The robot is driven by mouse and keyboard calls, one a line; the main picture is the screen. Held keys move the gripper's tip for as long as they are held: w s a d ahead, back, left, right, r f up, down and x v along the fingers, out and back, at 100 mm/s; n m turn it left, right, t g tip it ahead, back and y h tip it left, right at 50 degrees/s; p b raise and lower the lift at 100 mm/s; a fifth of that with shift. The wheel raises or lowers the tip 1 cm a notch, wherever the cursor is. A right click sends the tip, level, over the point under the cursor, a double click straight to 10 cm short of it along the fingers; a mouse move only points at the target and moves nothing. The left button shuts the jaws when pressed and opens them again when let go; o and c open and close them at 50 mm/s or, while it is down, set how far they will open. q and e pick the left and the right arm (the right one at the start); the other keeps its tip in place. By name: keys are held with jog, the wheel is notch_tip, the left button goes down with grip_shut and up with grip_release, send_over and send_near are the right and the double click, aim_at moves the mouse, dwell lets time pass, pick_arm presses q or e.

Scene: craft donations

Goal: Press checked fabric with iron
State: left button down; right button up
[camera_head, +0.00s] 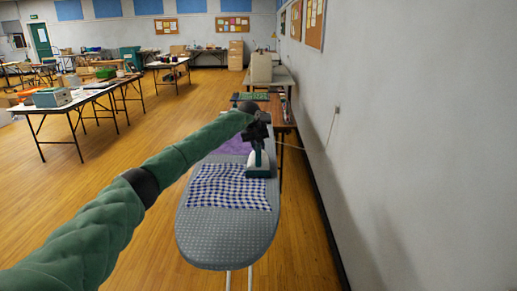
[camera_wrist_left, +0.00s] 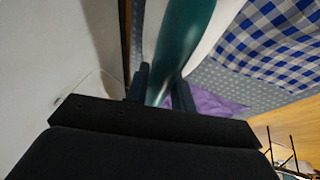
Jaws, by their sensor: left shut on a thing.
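The blue-and-white checked fabric (camera_head: 228,188) lies spread on the grey ironing board (camera_head: 225,222), with slightly wavy edges. It also shows at the upper right of the left wrist view (camera_wrist_left: 275,45). A green and white iron (camera_head: 258,163) stands at the fabric's right edge, toward the back. My left gripper (camera_head: 256,130) is above it and shut on its green handle (camera_wrist_left: 182,45). From the head view I cannot tell whether the iron's sole touches the cloth. My right gripper is not in view.
A purple cloth (camera_head: 234,145) lies on the board behind the checked fabric. A cord runs to a wall outlet (camera_head: 337,109). The wall is close on the right. A brown table (camera_head: 275,112) stands behind the board. Laden tables (camera_head: 80,100) stand at the left.

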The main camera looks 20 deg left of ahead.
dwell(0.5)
pick_arm(q)
jog(key=shift+d+r, duration=0.1)
jog(key=shift+r, duration=1.25)
